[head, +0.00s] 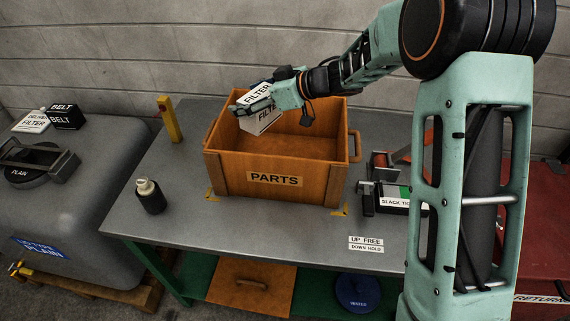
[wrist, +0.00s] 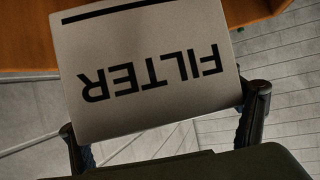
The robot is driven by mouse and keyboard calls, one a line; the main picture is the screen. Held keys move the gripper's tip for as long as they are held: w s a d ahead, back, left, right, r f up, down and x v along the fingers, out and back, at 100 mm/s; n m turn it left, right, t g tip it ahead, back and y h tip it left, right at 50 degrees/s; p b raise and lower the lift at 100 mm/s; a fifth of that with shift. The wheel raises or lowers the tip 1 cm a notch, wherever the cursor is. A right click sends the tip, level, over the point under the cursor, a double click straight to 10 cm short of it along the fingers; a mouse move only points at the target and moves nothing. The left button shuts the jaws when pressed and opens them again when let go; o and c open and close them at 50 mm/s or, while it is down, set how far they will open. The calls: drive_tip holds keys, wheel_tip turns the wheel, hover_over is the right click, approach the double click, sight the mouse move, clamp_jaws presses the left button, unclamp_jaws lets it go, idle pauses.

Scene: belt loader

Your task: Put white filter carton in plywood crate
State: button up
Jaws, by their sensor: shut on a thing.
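The white filter carton (head: 268,122) has black FILTER lettering and is tilted. My gripper (head: 262,104) is shut on it. In the wrist view the carton (wrist: 150,70) sits between the two fingers of my gripper (wrist: 163,120). The plywood crate (head: 275,178), orange-brown and marked PARTS, stands on the grey bench. In the head view the carton is over the crate's back left part, around rim height. I cannot tell whether it touches the crate. Part of the crate also shows in the wrist view (wrist: 30,40).
A dark bottle (head: 150,196) and a yellow post (head: 169,120) stand left of the crate. A black device with a SLACK label (head: 395,201) is to its right. A grey machine (head: 80,190) with BELT and FILTER boxes is at far left. Bare bench (head: 270,228) lies in front.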

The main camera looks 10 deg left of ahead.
drive_tip(key=shift+n+g, duration=0.5)
drive_tip(key=f+b, duration=0.1)
drive_tip(key=f, duration=0.3)
drive_tip(key=f+b, duration=0.1)
drive_tip(key=f, duration=0.2)
drive_tip(key=a+f+b, duration=0.1)
drive_tip(key=f, duration=0.3)
drive_tip(key=shift+s+f, duration=0.25)
drive_tip(key=shift+f, duration=0.05)
drive_tip(key=shift+d, duration=0.1)
drive_tip(key=shift+f, duration=0.5)
drive_tip(key=shift+f, duration=0.1)
drive_tip(key=o, duration=1.5)
